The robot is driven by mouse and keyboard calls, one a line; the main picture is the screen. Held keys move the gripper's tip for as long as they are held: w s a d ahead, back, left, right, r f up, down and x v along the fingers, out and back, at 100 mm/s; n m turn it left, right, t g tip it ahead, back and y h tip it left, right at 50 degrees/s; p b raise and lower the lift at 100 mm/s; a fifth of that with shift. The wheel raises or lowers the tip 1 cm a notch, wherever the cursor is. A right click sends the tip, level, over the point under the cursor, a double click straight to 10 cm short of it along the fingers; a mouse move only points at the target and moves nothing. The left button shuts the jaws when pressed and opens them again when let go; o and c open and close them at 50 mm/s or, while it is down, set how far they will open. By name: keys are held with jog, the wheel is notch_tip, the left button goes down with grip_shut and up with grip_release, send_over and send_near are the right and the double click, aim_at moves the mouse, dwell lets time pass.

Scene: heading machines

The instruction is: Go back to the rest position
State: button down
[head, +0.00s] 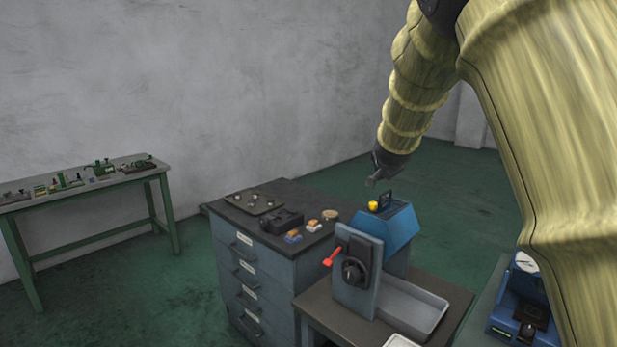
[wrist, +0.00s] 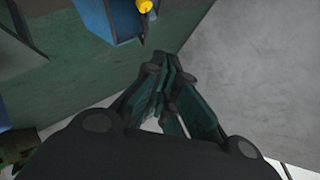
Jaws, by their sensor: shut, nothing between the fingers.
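My gripper (head: 372,181) hangs at the end of my arm, just above and behind the blue machine (head: 391,222) with a yellow knob (head: 373,206) on top. In the head view it is small, and its fingers look apart from the machine. In the wrist view my gripper (wrist: 160,66) is shut with nothing between its fingers. The yellow knob (wrist: 144,6) and part of the blue machine (wrist: 97,18) show at the top of that view, beyond the fingertips.
A drawer cabinet (head: 232,206) holds small parts. A green-legged bench (head: 130,178) stands left. Another blue device (head: 503,322) is at right. Green floor between is clear.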

jog(key=s+d+f+n+g, duration=0.1)
jog(key=s+f, duration=0.3)
jog(key=f, duration=0.9)
jog(key=s+d+f+n+g, duration=0.2)
jog(key=s+f, duration=0.2)
jog(key=f, duration=0.8)
jog(key=s+d+f+n+g+b, duration=0.1)
jog(key=s+f, duration=0.6)
jog(key=f, duration=0.3)
jog(key=s+f+n+g, duration=0.1)
jog(key=s+f, duration=0.6)
jog(key=f, duration=0.2)
jog(key=s+f+n+g+b, duration=0.1)
jog(key=s+f+n+g, duration=0.1)
jog(key=s+f, duration=0.65)
jog(key=s+f+n+g, duration=0.1)
jog(key=s+f, duration=0.5)
jog(key=s, duration=0.5)
jog(key=s+a+f+n+g+y, duration=0.1)
jog(key=s+f+n, duration=0.1)
jog(key=s, duration=1)
jog(key=s+a+f+n+g+y+b, duration=0.1)
jog(key=s+a+f+g, duration=0.1)
jog(key=s, duration=1)
jog(key=shift+s+f+n, duration=0.3)
jog(key=shift+f+n, duration=0.1)
jog(key=shift+f, duration=0.15)
jog(key=shift+a, duration=0.1)
